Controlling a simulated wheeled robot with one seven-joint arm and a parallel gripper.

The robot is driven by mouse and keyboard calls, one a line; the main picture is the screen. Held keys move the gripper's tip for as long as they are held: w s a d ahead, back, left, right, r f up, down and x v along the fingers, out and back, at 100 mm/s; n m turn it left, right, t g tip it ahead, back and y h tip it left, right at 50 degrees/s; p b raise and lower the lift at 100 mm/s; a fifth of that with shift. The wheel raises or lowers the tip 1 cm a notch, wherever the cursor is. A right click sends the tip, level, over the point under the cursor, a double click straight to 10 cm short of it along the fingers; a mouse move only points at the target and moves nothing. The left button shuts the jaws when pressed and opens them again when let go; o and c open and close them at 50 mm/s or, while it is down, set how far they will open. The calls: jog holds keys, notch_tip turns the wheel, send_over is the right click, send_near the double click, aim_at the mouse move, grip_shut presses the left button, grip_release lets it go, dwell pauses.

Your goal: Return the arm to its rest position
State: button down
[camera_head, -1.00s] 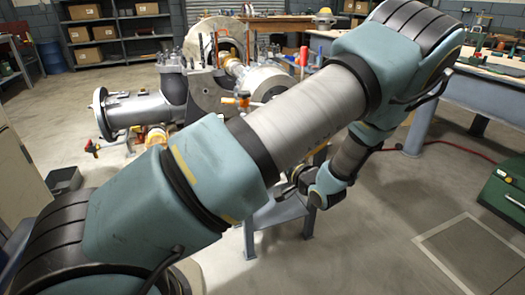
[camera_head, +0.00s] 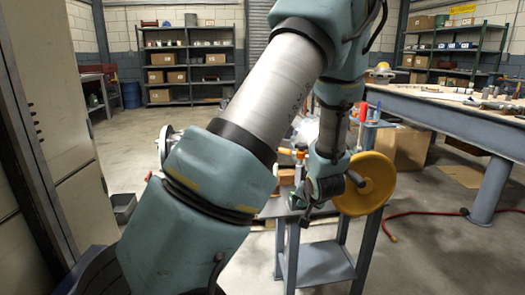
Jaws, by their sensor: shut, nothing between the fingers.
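My arm runs from the lower left up to the top centre and bends back down to its wrist. My gripper (camera_head: 308,208) is at the lower end of the wrist, small and dark. It is shut and holds nothing. It appears in front of or just above a small blue-grey stand (camera_head: 325,262), though the exact gap cannot be told. A round yellow disc (camera_head: 376,190) shows just right of the wrist. Whether the wrist touches it is unclear. My forearm hides most of what lies behind the stand.
A workbench (camera_head: 450,110) with parts stands at right, a cardboard box (camera_head: 405,148) by it. A red hose (camera_head: 420,212) lies on the floor. Shelves (camera_head: 190,62) line the back wall. A tall cabinet (camera_head: 65,130) is close at left. Open floor (camera_head: 440,260) lies at lower right.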

jog(key=s+a+r+n+g+h, duration=0.15)
jog(key=s+a+r+g, duration=0.3)
jog(key=s+a, duration=0.5)
jog(key=s+a+r+n+g+y, duration=0.1)
jog(key=s+a+r+n+g, duration=0.3)
jog(key=s+a, duration=0.55)
notch_tip(320, 180, up, 17)
jog(key=w+a+m+t+p, duration=0.1)
jog(key=w+p, duration=0.1)
jog(key=p, duration=1.5)
jog(key=shift+r, duration=0.2)
